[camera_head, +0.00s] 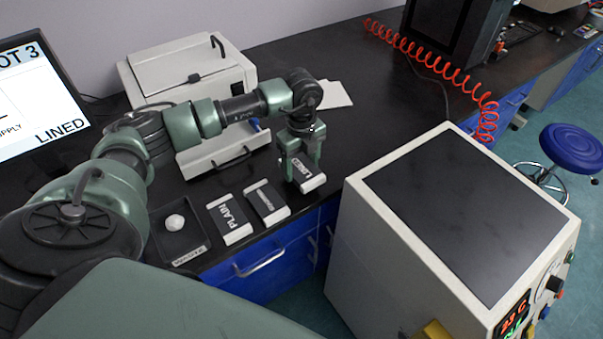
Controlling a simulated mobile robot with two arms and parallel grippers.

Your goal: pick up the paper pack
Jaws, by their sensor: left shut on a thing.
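My left gripper (301,165) points down over the front edge of the black bench. It is shut on a small dark pack with a white label reading LINED (312,181). The fingers cover part of this pack, and I cannot tell whether it still touches the bench. A pack labelled PLAIN (230,219) lies to the left on the bench. Another pack (266,202) lies between them, its label too small to read. My right gripper is not in view.
A black waste tray (180,248) holds a white crumpled lump (174,222). A beige machine (330,200) stands close on the right. A white device (190,70) stands behind my arm. A screen (38,95) at left reads LINED. Open bench lies behind the gripper.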

